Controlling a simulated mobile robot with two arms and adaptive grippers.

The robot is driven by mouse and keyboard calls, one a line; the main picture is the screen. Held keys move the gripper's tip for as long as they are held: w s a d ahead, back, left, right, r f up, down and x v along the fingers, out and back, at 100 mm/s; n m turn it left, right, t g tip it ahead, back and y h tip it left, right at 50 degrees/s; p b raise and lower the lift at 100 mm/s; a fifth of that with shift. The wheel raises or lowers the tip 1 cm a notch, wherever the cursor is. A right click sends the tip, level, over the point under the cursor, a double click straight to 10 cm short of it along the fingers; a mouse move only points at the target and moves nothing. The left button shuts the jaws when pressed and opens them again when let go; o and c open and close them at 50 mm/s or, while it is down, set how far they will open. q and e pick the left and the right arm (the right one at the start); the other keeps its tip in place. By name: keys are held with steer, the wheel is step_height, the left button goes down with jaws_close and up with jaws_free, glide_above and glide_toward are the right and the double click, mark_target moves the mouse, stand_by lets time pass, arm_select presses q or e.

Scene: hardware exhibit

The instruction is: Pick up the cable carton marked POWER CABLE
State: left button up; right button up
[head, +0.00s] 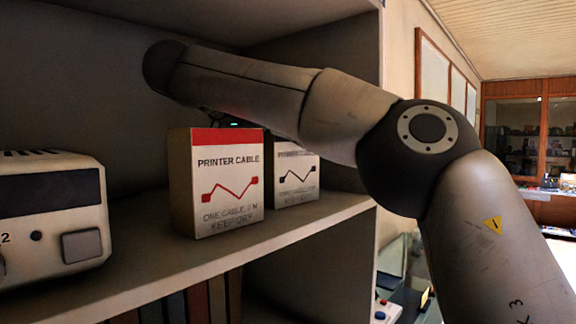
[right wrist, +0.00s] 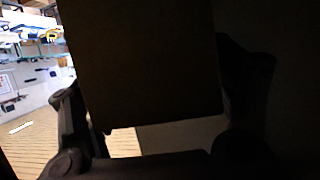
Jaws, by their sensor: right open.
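A carton marked PRINTER CABLE (head: 222,185) with a red top band stands upright at the front of the shelf. A second white carton (head: 297,178) stands behind it to the right; its upper label is too small and partly covered to read. My right arm reaches over both cartons from the right. In the head view its gripper is hidden, with only a small green light showing behind the front carton. In the right wrist view my right gripper (right wrist: 165,85) is open, its fingers on either side of a dark box-shaped thing (right wrist: 150,65). I cannot tell which carton this is. My left gripper is out of view.
A beige device (head: 50,215) with a dark display stands on the shelf (head: 150,262) at left. The shelf's side wall (head: 345,85) rises right of the cartons. Books (head: 195,300) stand on the level below. Bare shelf lies between device and cartons.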

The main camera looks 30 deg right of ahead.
steer(key=shift+w+a, duration=0.1)
steer(key=shift+a, duration=0.15)
steer(key=c, duration=1.4)
steer(key=shift+c, duration=0.7)
steer(key=shift+r, duration=0.1)
